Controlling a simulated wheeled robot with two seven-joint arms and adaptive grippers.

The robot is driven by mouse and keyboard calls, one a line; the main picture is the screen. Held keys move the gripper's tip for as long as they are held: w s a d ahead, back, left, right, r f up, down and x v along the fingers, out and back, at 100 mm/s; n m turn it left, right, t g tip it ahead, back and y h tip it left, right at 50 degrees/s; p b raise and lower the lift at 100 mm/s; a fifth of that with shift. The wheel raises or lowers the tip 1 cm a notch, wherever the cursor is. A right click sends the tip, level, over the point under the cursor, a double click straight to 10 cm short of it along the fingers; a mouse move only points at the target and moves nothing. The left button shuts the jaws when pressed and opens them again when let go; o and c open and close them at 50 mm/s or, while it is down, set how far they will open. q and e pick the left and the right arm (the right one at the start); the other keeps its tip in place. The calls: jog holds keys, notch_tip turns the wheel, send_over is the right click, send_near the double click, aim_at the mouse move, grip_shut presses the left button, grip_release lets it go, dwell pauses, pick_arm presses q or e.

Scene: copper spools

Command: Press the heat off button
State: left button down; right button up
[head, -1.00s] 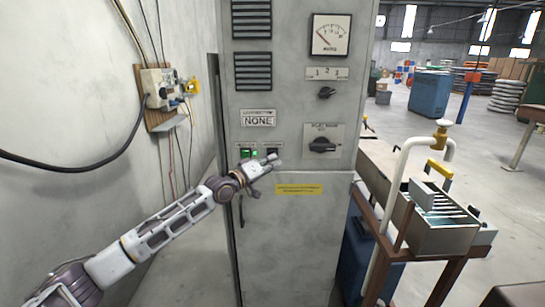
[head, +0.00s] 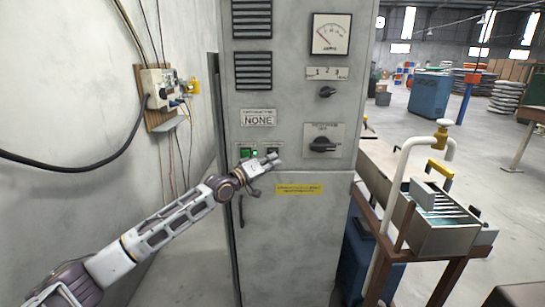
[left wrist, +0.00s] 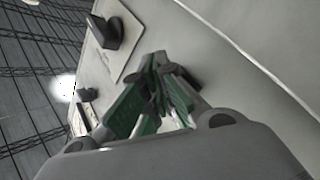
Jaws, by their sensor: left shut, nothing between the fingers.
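The grey control cabinet (head: 288,225) stands upright in the middle of the head view. A green button (head: 246,153) shows on its front, below the "NONE" plate (head: 258,118). A second, dark button (head: 272,151) sits to its right, partly hidden by my left gripper. My left gripper (head: 275,160) is shut and empty, with its tips at or very close to the dark button; I cannot tell whether they touch. In the left wrist view the closed fingers (left wrist: 160,62) point at the cabinet face. The button labels are too small to read. My right gripper is not in view.
A rotary knob (head: 322,144) sits right of the gripper, with a smaller knob (head: 326,92) and a dial gauge (head: 331,34) above. A wall box (head: 158,88) with cables hangs at left. A trough with pipes (head: 440,225) stands at right.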

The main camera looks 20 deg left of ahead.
pick_arm(q)
jog(key=shift+w+a+b, duration=0.1)
jog(key=shift+w+b, duration=0.15)
jog(key=shift+b, duration=0.25)
dwell(0.8)
dwell(0.4)
jog(key=shift+s+d+p, duration=0.25)
jog(key=shift+s+p, duration=0.6)
jog(key=shift+p, duration=0.75)
